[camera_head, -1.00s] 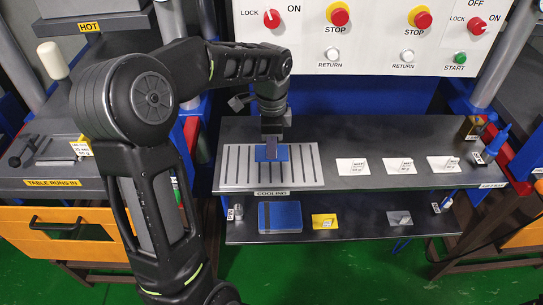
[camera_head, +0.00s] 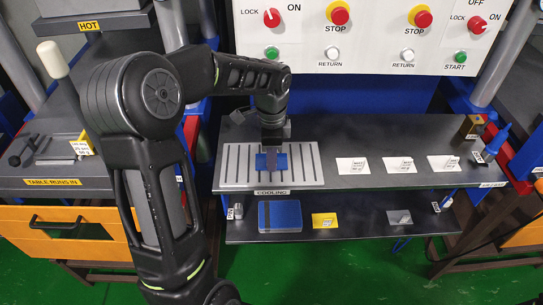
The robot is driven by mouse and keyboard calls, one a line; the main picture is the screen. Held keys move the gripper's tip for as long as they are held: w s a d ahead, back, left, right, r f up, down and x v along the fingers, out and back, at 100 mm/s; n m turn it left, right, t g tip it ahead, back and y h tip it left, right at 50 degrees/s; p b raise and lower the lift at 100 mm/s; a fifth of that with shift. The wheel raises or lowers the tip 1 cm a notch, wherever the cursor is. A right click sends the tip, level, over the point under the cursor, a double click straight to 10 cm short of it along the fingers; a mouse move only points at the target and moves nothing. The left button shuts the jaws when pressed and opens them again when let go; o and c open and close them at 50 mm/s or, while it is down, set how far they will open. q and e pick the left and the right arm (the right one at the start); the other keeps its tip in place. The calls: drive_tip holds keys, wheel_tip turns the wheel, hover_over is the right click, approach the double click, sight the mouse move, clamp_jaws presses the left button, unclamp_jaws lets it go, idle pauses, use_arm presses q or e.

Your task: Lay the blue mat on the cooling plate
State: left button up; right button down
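The blue mat (camera_head: 281,162) is a small flat blue piece in the head view, over the slotted grey cooling plate (camera_head: 305,176) on the bench. My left gripper (camera_head: 271,158) points down at the mat's middle and appears shut on it, hiding part of it. I cannot tell whether the mat touches the plate or is held just above it. My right gripper is not in view.
White cards (camera_head: 352,168) lie on the bench right of the plate. A control panel (camera_head: 365,35) stands behind.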

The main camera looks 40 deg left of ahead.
use_arm(q)
wheel_tip(320, 180, up, 12)
drive_tip(key=shift+r, duration=0.2)
idle(0.5)
idle(0.5)
